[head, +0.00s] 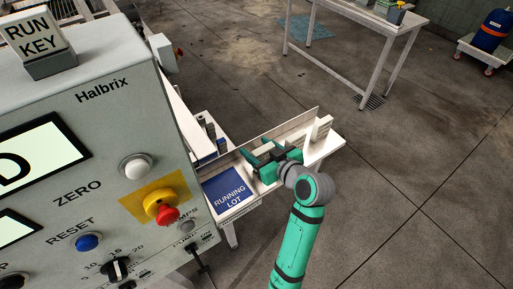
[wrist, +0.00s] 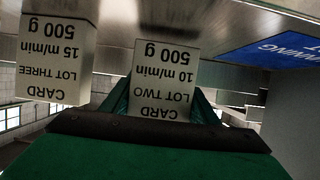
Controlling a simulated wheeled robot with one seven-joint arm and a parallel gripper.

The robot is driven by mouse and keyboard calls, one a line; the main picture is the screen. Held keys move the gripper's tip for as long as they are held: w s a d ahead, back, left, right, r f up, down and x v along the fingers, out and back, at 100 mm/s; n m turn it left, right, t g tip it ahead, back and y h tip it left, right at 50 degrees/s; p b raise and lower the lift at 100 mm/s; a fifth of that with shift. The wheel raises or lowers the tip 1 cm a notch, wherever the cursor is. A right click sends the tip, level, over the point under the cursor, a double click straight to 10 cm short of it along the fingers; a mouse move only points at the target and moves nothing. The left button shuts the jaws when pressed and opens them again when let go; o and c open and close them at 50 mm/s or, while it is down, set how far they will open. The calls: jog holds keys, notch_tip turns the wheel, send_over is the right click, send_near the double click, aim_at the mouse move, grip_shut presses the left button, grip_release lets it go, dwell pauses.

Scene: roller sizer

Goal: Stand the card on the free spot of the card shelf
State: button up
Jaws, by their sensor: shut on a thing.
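My gripper (head: 268,155) is over the card shelf (head: 332,142), a narrow pale ledge with an upright back panel. The held card is mostly hidden in the head view.
A blue RUNNING LOT plate (head: 228,187) lies at the shelf's near left end. The grey Halbrix control panel (head: 110,130), with a red stop button (head: 167,214), stands close on the left. A table (head: 375,22) is far behind.

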jog(key=shift+s+a+f, duration=0.2)
jog(key=shift+a+f, duration=0.05)
jog(key=shift+f, duration=0.05)
jog(key=shift+s+d, duration=0.1)
jog(key=shift+d+f, duration=0.1)
jog(key=shift+f, duration=0.05)
jog(key=o, duration=1.1)
jog(key=shift+c, duration=0.2)
jog(key=shift+s+d+r, duration=0.1)
jog(key=shift+r, duration=0.2)
jog(key=v, duration=1.1)
jog(key=shift+s+d, duration=0.2)
jog(key=shift+s, duration=0.05)
